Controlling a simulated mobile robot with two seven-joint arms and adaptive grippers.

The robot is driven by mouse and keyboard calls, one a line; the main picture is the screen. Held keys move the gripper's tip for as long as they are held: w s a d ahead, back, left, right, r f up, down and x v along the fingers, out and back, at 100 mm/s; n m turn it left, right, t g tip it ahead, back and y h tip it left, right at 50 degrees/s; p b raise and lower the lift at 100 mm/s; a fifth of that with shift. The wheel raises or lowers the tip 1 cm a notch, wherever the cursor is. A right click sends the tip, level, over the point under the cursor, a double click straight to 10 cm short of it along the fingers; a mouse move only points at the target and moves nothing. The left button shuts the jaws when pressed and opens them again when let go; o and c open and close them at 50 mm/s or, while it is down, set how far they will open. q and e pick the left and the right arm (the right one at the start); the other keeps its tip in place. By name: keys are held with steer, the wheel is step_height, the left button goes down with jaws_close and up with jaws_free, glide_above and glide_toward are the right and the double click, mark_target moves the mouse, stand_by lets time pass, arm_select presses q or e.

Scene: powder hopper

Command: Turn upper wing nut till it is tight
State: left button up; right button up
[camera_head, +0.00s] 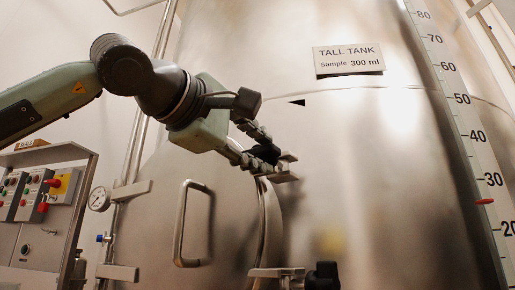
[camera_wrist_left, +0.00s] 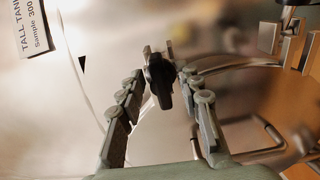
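The upper wing nut (camera_head: 262,150) is black and sits on a metal bracket (camera_head: 284,177) at the hatch's upper right edge. It also shows in the wrist view (camera_wrist_left: 160,82), with its black wing pointing towards my gripper. My left gripper (camera_head: 262,152) reaches in from the left at the nut. In the wrist view the two fingers (camera_wrist_left: 162,84) stand apart on either side of the nut, with gaps visible on both sides. In the head view the fingers partly hide the nut. My right gripper is not in view.
The round hatch door (camera_head: 150,220) carries a vertical handle (camera_head: 180,222) below my left arm. A second black wing nut (camera_head: 322,275) is at the lower right. A control panel (camera_head: 40,200) and a gauge (camera_head: 99,199) are at left. A level scale (camera_head: 470,130) stands right.

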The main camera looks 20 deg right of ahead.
arm_select(q)
steer(key=v, duration=1.2)
stand_by(1.1)
